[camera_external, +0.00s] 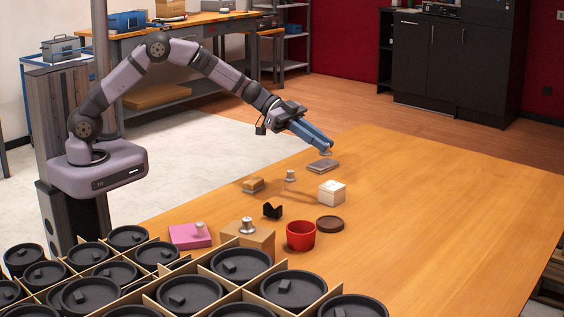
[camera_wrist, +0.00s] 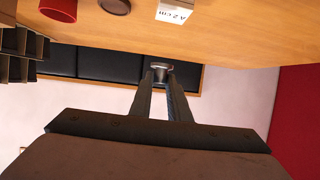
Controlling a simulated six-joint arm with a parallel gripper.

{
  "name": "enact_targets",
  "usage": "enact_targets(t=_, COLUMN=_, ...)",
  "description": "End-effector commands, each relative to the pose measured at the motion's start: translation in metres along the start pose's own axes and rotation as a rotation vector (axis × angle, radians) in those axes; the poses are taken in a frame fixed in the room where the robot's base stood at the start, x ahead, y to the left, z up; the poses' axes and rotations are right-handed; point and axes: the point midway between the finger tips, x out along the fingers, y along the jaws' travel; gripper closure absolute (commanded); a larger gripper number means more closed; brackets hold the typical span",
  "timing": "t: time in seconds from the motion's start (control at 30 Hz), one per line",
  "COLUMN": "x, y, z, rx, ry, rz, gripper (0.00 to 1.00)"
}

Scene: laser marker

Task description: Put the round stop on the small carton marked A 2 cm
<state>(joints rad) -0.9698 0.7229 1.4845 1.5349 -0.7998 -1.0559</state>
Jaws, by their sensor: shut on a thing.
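My gripper (camera_external: 325,150) is shut on a small round metal stop, held at the fingertips above the far part of the table. The stop (camera_wrist: 160,67) shows between the two fingers in the wrist view. The small white carton (camera_external: 332,192) stands on the table, nearer the camera than my gripper. The stop is apart from the carton.
A flat grey block (camera_external: 322,166) lies just below my gripper. Other metal knobs stand on a pink box (camera_external: 184,241), a brown carton (camera_external: 264,239) and near the middle (camera_external: 290,176). A red pot (camera_external: 300,237) and brown disc (camera_external: 330,224) are nearby. The table's right side is clear.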

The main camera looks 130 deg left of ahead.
Motion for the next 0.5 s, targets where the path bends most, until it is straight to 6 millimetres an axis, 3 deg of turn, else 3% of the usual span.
enact_targets(t=0.1, x=0.01, y=-0.004, z=-0.016, rx=-0.02, ry=0.009, rz=-0.037, gripper=1.0)
enact_targets(t=0.23, x=0.013, y=-0.007, z=-0.021, rx=-0.032, ry=0.012, rz=-0.053, gripper=1.0)
enact_targets(t=0.5, x=0.025, y=-0.006, z=0.008, rx=-0.034, ry=0.01, rz=-0.052, gripper=1.0)
